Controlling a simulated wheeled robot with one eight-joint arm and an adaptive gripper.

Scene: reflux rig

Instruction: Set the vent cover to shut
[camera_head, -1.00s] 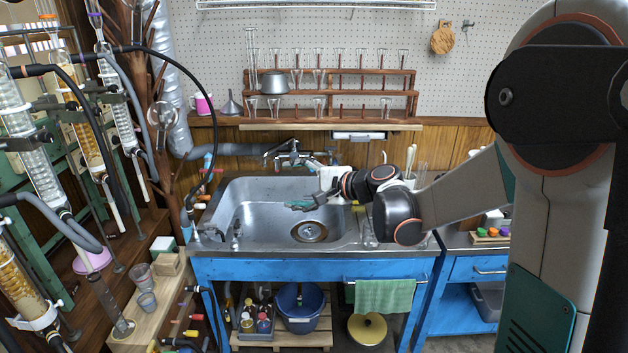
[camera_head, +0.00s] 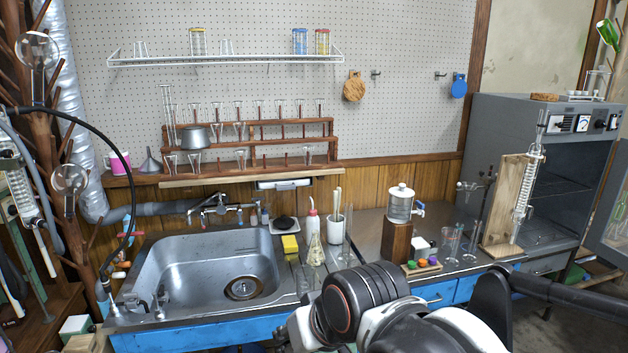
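I cannot pick out a vent cover with certainty. A small white fitting (camera_head: 283,183) sits on the wooden wall under the glassware rack; I cannot tell if it is a vent. A grey cabinet oven (camera_head: 545,150) stands at the right with its door swung open, and its front carries white dials. My arm's black and white wrist (camera_head: 355,300) shows at the bottom centre, in front of the counter. The fingers of my gripper are out of the picture below it.
The steel sink (camera_head: 210,275) is at the left. A wire shelf (camera_head: 225,58) hangs above.

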